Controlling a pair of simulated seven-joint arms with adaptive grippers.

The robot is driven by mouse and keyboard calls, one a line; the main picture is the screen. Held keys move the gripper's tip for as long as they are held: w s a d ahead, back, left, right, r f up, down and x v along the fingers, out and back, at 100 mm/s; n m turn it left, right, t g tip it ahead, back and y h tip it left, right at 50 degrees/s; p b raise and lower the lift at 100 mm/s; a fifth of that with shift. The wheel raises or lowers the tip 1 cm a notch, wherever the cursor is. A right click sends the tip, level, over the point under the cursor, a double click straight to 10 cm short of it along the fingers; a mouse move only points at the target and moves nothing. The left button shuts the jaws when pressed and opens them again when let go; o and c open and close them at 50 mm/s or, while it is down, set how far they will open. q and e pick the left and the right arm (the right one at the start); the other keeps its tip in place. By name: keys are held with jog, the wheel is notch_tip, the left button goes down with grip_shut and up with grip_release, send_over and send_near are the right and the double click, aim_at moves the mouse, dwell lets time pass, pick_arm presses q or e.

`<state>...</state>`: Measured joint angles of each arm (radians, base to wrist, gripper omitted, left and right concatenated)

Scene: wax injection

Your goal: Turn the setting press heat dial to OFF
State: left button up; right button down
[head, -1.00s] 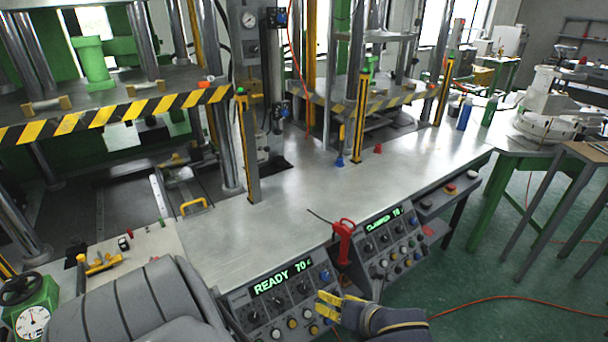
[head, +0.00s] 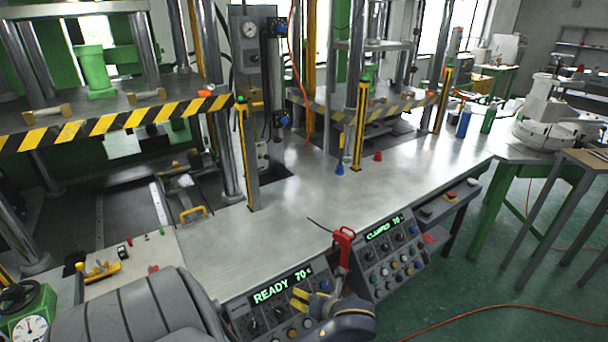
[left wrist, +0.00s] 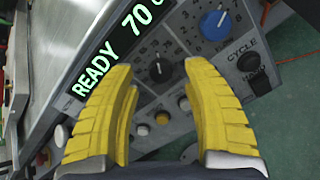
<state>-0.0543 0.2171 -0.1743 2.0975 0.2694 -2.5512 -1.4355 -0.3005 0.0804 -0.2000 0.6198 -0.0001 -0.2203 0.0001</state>
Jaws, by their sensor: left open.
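The near control panel (head: 236,310) has a lit display (head: 282,285) reading READY 70 and several knobs and buttons. In the left wrist view, a dark dial (left wrist: 158,71) on this panel lies between my fingertips; its label is too small to read. A blue knob (left wrist: 216,25) sits to its right. My left gripper (head: 299,298) is open, with its yellow fingers over the panel. It also shows in the left wrist view (left wrist: 160,82), one finger on each side of the dark dial; contact cannot be told. My right gripper is not in view.
A second panel (head: 365,283) with a CLAMPED display stands to the right. A red-handled tool (head: 344,236) stands between the panels. The metal bench top (head: 300,190) behind is mostly clear.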

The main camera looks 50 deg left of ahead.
pick_arm(q)
jog(key=shift+x, duration=1.4)
grip_shut()
